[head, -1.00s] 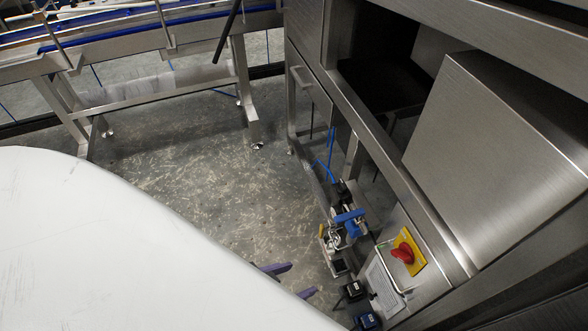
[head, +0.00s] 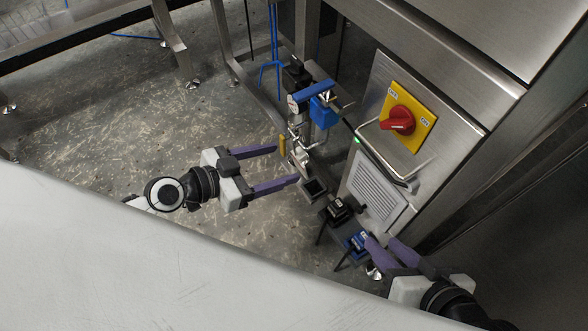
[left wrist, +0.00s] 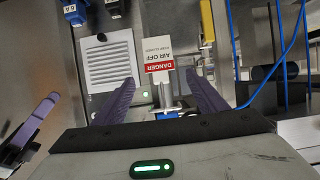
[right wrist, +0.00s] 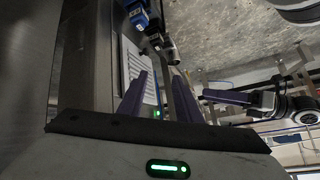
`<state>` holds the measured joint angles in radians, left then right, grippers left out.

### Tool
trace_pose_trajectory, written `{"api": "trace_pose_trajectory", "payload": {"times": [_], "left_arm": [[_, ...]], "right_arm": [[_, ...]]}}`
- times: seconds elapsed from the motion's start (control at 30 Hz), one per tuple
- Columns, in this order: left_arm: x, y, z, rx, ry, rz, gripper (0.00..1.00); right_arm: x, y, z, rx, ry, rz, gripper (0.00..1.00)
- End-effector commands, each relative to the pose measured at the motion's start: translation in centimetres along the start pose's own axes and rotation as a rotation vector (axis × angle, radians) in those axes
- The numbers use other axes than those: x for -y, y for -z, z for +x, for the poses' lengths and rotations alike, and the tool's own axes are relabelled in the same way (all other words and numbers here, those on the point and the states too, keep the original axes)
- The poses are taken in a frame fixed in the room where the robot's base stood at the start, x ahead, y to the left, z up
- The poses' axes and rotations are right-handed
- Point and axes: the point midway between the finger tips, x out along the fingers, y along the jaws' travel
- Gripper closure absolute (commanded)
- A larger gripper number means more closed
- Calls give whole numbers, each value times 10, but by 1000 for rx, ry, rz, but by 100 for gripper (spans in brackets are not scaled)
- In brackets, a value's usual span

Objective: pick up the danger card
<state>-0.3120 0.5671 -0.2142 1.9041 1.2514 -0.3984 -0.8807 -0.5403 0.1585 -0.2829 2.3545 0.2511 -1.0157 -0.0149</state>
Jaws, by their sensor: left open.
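The danger card (left wrist: 160,62) shows in the left wrist view, a white card with a red DANGER band and the words AIR OFF, upside down. It appears between the tips of my left gripper (left wrist: 161,78), and I see no finger closed on it. In the head view my left gripper (head: 286,165) is open, its purple fingers pointing at the valve fittings; I cannot clearly make out the card there. My right gripper (head: 381,242) is open and empty at the lower right, beside the small blue and black blocks. It also shows open in the right wrist view (right wrist: 161,75).
A blue-handled air valve (head: 320,105) with a gauge stands behind the left fingertips. To its right are a red rotary switch (head: 397,122) on a yellow plate and a vent grille (head: 376,190). A large white surface (head: 120,270) fills the lower left.

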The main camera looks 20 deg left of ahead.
Motion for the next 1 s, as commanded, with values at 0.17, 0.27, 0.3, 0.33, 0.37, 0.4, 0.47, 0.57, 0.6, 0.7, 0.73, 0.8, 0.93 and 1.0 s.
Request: {"api": "trace_pose_trajectory", "payload": {"times": [0.17,0.27,0.3,0.33,0.37,0.4,0.47,0.57,0.6,0.7,0.73,0.8,0.93,1.0], "left_arm": [[0,2,30,-5,0,-3,34],[-1,1,40,-3,-1,-3,34],[-1,1,42,-2,-1,-2,34],[-1,0,43,-1,-1,-2,34],[-1,0,45,-1,-1,-2,34],[-1,-1,49,-2,-1,-3,34],[-1,-2,57,-3,-2,-4,34],[0,-5,74,-3,-1,-6,34],[0,-5,80,-3,-2,-5,34],[0,-5,90,-1,-1,-3,34],[0,-5,92,-1,0,-2,34],[0,-5,95,0,-1,-3,34],[0,-5,95,1,-1,-2,34],[0,-5,95,1,-1,-2,34]], "right_arm": [[2,2,0,-10,7,2,69],[3,3,-1,-15,10,4,69],[3,4,-1,-17,11,5,69],[3,4,-1,-18,12,5,69],[3,4,-1,-19,13,5,69],[4,4,0,-23,15,6,69],[5,5,0,-32,20,9,69],[7,8,0,-50,32,14,69],[8,10,-1,-58,36,16,69],[10,13,-3,-71,43,19,69],[11,14,-3,-73,45,20,69],[12,14,-4,-76,47,21,69],[12,15,-4,-76,48,22,69],[12,15,-4,-76,48,22,69]]}}
